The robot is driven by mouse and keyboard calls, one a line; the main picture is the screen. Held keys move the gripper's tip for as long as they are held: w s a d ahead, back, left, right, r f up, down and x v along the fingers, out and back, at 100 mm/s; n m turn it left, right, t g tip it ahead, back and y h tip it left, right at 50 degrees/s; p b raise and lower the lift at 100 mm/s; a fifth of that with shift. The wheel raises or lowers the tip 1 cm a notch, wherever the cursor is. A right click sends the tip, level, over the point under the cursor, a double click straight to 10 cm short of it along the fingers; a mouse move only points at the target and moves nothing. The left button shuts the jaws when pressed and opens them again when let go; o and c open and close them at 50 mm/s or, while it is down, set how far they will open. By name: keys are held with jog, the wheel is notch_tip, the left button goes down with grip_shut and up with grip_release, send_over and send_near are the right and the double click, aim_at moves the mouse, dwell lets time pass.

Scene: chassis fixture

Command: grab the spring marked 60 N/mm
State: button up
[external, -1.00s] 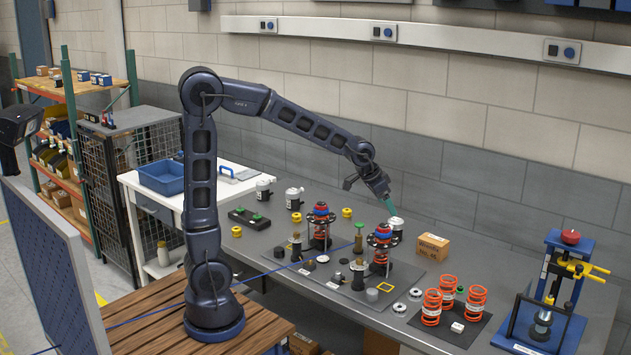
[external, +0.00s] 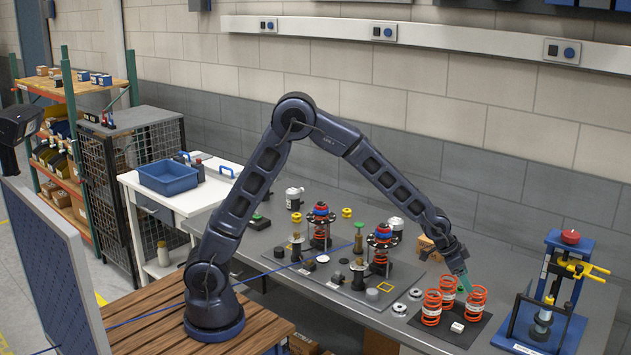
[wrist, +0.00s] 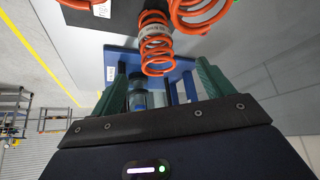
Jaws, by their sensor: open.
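Three orange coil springs stand on a dark mat (external: 461,341) in the external view: a front left one (external: 432,309), a back one (external: 448,286) and a right one (external: 476,304). Each has a pale label band; their markings are too small to read there. My gripper (external: 465,283) is open, its teal fingers just above and between the back and right springs. In the wrist view, one spring (wrist: 156,50) lies ahead, centred between the open fingers, apart from both. Its white band carries small print I cannot read surely. Another spring (wrist: 203,12) is cut off at the top.
A blue press (external: 545,300) with yellow parts stands right of the mat. A cardboard box (external: 426,246) is behind my gripper. Left of the springs are pale rings (external: 400,309) and a plate (external: 345,285) bearing spring assemblies. Bench near the front is clear.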

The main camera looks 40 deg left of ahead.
aim_at(476, 300)
jog(key=x, duration=0.5)
jog(key=shift+d+f, duration=0.1)
jog(key=shift+f, duration=0.05)
jog(key=shift+s+x, duration=0.15)
jog(key=shift+x, duration=1.15)
jog(key=shift+s+x, duration=0.1)
jog(key=shift+x, duration=1.15)
jog(key=shift+f, duration=0.15)
